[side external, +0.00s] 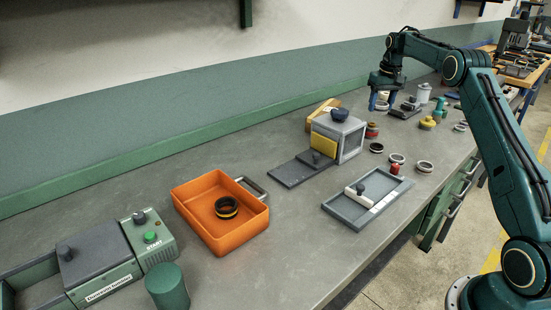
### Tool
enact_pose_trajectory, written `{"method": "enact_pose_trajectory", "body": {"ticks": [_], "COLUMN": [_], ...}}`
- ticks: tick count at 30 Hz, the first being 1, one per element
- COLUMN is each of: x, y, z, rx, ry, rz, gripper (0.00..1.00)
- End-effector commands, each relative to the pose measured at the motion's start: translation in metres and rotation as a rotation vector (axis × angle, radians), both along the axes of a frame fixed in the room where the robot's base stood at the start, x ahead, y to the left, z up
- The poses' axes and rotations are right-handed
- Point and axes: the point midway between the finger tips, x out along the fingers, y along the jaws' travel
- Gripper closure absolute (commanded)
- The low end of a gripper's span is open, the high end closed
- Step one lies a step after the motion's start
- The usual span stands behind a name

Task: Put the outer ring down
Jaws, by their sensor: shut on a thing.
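My gripper (381,103) is at the far end of the bench, pointing down, with its blue fingers low over the worktop. It is shut on a small, pale thing between the fingers, which I take for the outer ring (382,105). The fingers hide most of it, and I cannot tell whether it touches the surface below. Other rings lie loose on the bench: a dark one (376,148) and two pale-rimmed ones (397,158) and (425,166).
The orange bin (190,211) stands mid-bench. A grey box (349,141), a grey tray (340,212) and a small red part (395,169) are nearer my gripper. Several small parts crowd it on the right. A green machine (153,243) is front left. Bare worktop lies behind the bin.

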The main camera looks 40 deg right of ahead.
Motion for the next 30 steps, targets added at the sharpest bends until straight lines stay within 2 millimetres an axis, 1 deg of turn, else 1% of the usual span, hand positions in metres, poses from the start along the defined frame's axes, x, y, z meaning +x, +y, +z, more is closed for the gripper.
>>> {"method": "enact_pose_trajectory", "body": {"ticks": [1,6,9,12,15,18,25,30], "x": [-0.01,-0.044,-0.061,-0.075,-0.084,-0.088,-0.09,-0.089], "y": [-0.017,-0.066,-0.087,-0.103,-0.113,-0.117,-0.119,-0.118], "z": [-0.007,-0.027,-0.037,-0.045,-0.049,-0.051,-0.055,-0.071], "rx": [0.0,0.001,-0.001,0.0,0.0,-0.002,-0.001,0.0], "ry": [0.0,0.001,0.0,0.0,-0.001,-0.001,-0.002,0.0], "rz": [-0.049,-0.201,-0.276,-0.329,-0.366,-0.384,-0.389,-0.388], "gripper": [0.76,0.76,0.76,0.76,0.76,0.76,0.76,0.76]}}
